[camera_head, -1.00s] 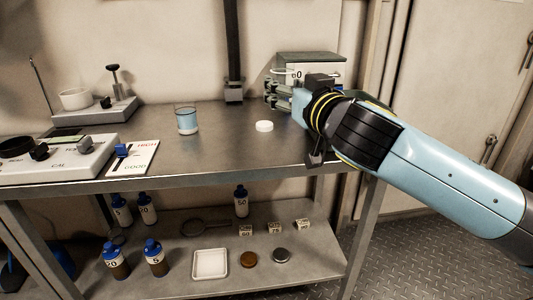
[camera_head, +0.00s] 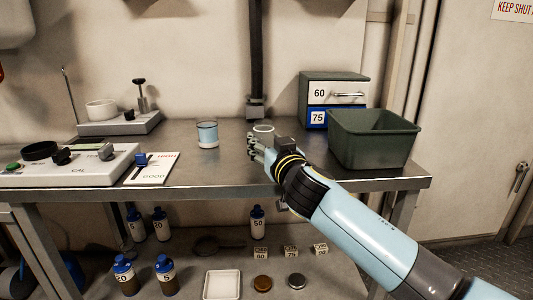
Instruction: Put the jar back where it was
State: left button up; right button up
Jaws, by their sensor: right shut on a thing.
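My right gripper (camera_head: 257,143) comes in from the lower right and is low over the middle of the worktop. It is shut on a small jar with a pale round rim (camera_head: 263,129). The gripper covers the lower part of this jar, so I cannot tell whether it touches the worktop (camera_head: 200,165). A clear glass with pale blue contents (camera_head: 207,135) stands upright on the worktop, left of the gripper and apart from it. My left gripper is not in view.
A dark green bin (camera_head: 373,150) stands at the right, before a drawer cabinet (camera_head: 334,76) marked 60 and 75. A calibration box (camera_head: 85,170) and a card (camera_head: 152,168) are at the left. The lower shelf holds blue-capped bottles (camera_head: 165,275) and a white tray (camera_head: 222,284).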

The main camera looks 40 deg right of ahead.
jog(key=shift+f, duration=0.55)
jog(key=shift+r, duration=0.1)
jog(key=o, duration=0.8)
jog(key=shift+f, duration=0.2)
jog(key=o, duration=0.5)
jog(key=shift+c, duration=0.2)
jog(key=shift+r, duration=0.1)
